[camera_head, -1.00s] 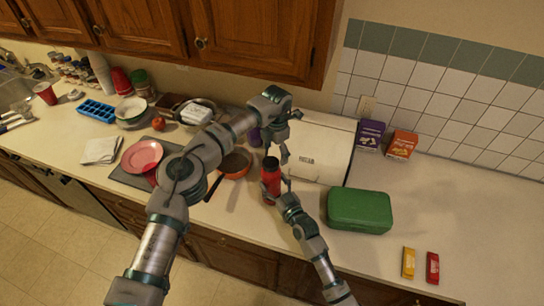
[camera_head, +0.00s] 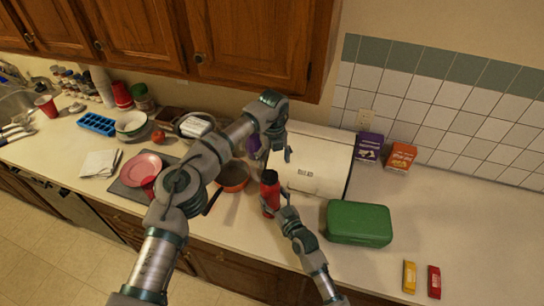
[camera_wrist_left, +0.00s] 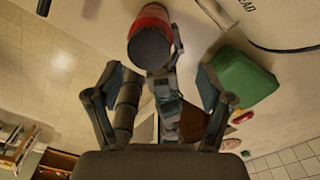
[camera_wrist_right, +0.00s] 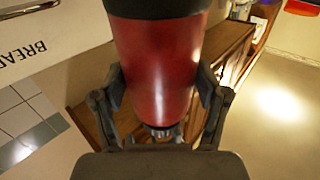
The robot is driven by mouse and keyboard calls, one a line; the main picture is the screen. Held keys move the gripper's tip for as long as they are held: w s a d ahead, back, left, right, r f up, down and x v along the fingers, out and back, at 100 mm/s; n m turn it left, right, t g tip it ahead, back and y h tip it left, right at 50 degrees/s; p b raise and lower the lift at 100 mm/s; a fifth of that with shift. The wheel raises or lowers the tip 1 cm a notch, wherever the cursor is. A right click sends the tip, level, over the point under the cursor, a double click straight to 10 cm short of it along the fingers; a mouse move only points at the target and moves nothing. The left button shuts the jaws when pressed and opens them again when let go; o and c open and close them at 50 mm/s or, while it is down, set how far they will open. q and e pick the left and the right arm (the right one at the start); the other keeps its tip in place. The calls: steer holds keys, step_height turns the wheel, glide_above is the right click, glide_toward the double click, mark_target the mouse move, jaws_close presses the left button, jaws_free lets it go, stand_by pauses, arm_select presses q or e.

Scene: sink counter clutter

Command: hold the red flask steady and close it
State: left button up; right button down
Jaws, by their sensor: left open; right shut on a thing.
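The red flask (camera_head: 268,195) stands upright on the counter in front of the bread box and has a black top. My right gripper (camera_head: 279,205) is shut on the flask's side; the right wrist view shows the red body (camera_wrist_right: 155,65) between its fingers (camera_wrist_right: 160,92). My left gripper (camera_head: 278,154) is open and empty, a little above and behind the flask. In the left wrist view the flask's dark round top (camera_wrist_left: 150,48) lies beyond the open fingers (camera_wrist_left: 160,85), apart from them. I cannot tell whether the top is tight.
The bread box (camera_head: 320,165) stands close behind the flask. An orange pan (camera_head: 233,177) is to its left and a green box (camera_head: 358,223) to its right. A purple box (camera_head: 369,148) and an orange box (camera_head: 400,157) stand by the wall. The right counter is mostly free.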

mark_target(273, 175)
arm_select(q)
steer(key=n, duration=0.5)
steer(key=shift+s+r+n, duration=0.1)
steer(key=shift+r+n, duration=0.2)
steer(key=shift+r, duration=0.05)
steer(key=n, duration=0.2)
steer(key=shift+r+n, duration=0.2)
steer(key=shift+n, duration=0.1)
steer(key=n, duration=0.4)
steer(key=shift+s+a+r, duration=0.1)
steer(key=shift+r, duration=0.1)
steer(key=n, duration=0.3)
steer(key=shift+r, duration=0.15)
steer(key=shift+a, duration=0.1)
steer(key=shift+s+f, duration=0.15)
steer(key=shift+f, duration=1.85)
steer(key=shift+s+f, duration=0.15)
steer(key=shift+f, duration=1.85)
